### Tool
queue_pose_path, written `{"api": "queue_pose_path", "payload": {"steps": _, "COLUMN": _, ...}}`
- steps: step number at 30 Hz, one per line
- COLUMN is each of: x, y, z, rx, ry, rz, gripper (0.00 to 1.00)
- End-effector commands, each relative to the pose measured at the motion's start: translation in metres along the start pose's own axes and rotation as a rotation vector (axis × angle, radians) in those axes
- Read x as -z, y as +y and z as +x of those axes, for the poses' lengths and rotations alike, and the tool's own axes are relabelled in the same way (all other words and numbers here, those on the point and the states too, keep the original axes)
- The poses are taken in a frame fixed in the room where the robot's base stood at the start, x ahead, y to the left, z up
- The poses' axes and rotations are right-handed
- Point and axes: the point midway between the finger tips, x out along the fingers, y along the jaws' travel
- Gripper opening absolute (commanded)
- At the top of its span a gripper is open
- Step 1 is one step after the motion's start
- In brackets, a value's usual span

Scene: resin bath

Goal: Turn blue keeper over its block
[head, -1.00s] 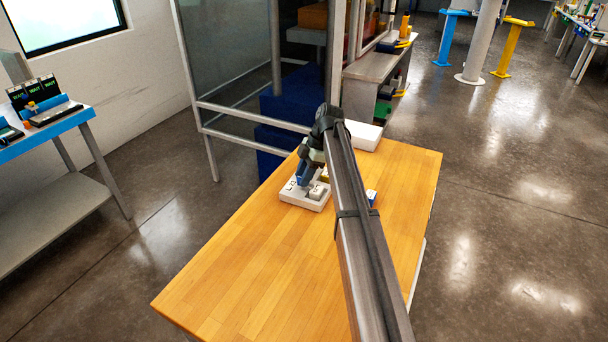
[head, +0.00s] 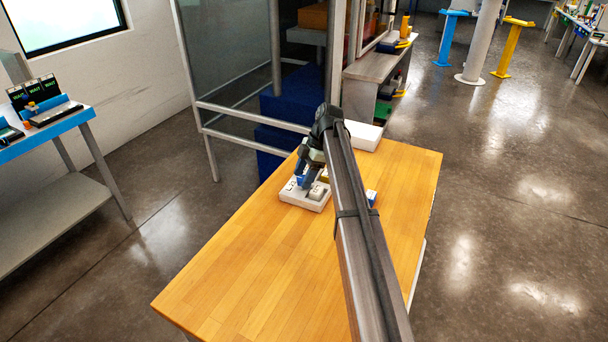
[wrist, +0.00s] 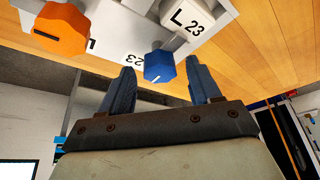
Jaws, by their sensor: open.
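An orange knob (wrist: 62,28) is on the same plate, left of the blue keeper in the wrist view. The wooden table (head: 250,270) is clear toward the front. A white box (head: 364,135) stands at its back, and a small blue-and-white item (head: 371,196) lies right of my arm.

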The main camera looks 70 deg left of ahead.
Motion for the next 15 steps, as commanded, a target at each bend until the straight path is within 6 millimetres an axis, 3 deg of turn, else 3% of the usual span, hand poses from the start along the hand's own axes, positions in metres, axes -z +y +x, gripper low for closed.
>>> {"api": "queue_pose_path", "payload": {"steps": 8, "x": 0.000, "y": 0.001, "z": -0.011, "rx": -0.001, "ry": 0.000, "rz": 0.001, "gripper": 0.63}}
{"api": "queue_pose_path", "payload": {"steps": 15, "x": -0.001, "y": 0.001, "z": -0.053, "rx": -0.002, "ry": 0.000, "rz": 0.001, "gripper": 0.63}}
